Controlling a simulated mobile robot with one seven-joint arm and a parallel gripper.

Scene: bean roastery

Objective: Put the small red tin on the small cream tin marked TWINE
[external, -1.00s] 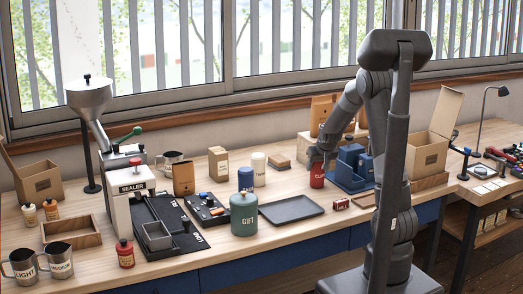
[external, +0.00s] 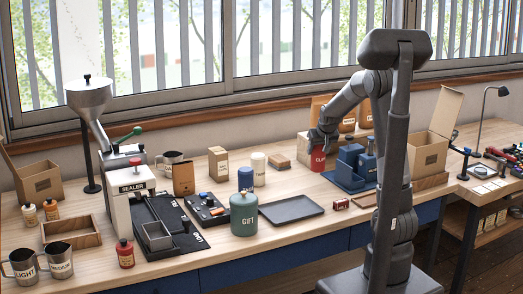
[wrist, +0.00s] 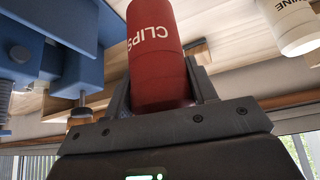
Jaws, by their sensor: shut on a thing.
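The small red tin marked CLIPS (external: 317,160) is between the fingers of my gripper (external: 318,148), which is shut on it. In the wrist view the red tin (wrist: 158,60) fills the middle, with the fingers of my gripper (wrist: 160,88) on both sides. The small cream tin (external: 259,168) stands upright on the bench, left of my gripper and apart from it. In the wrist view the cream tin (wrist: 290,25) shows at the upper right, with the end of its label, "INE", in sight.
A blue stand (external: 350,170) is close to the right of the held tin. A dark tray (external: 291,209) lies in front, and a brown wooden block (external: 279,162) lies between the cream tin and my gripper. A blue tin (external: 245,180) stands left of the cream tin.

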